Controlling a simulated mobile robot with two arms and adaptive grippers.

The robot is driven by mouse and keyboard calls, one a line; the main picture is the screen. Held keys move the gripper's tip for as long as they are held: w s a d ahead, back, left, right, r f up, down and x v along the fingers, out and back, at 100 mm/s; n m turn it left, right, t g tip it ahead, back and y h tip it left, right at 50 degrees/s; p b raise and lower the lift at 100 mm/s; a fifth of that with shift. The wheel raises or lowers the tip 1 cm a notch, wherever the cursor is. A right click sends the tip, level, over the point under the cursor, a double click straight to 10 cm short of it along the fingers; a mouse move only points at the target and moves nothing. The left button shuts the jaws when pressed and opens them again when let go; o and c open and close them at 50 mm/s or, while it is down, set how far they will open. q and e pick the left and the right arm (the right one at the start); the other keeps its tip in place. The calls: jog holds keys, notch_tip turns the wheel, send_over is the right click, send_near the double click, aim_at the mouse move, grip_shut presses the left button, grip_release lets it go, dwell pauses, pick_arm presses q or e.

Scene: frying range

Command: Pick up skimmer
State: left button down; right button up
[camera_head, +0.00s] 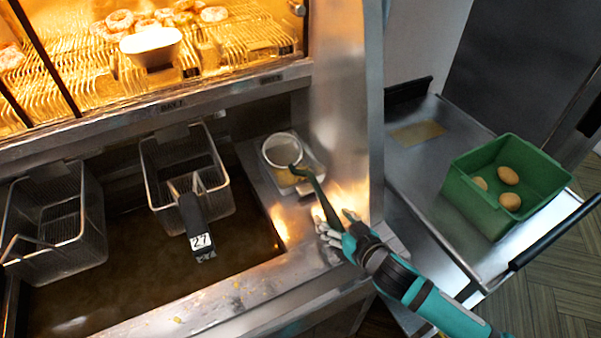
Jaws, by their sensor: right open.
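The skimmer has a round mesh head (282,150) with a pale rim and a dark green handle (318,186). Its head leans over a small metal pan (307,181), and the handle slants down to the right. My right gripper (334,217) is open at the lower end of the handle. The handle end appears to lie between the fingers, but I cannot tell whether they touch it. My left gripper is not in view.
Two wire fry baskets (150,183) (97,205) sit at the dark oil vat (130,270). One has a black handle marked 27 (196,222). A green bin (470,205) with potatoes stands on a metal cart (400,160) at right.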

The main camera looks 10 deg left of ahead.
jog(key=shift+w+a+f, duration=0.3)
jog(key=shift+w+a, duration=0.1)
jog(key=shift+w, duration=0.1)
grip_shut()
jog(key=shift+r, duration=0.1)
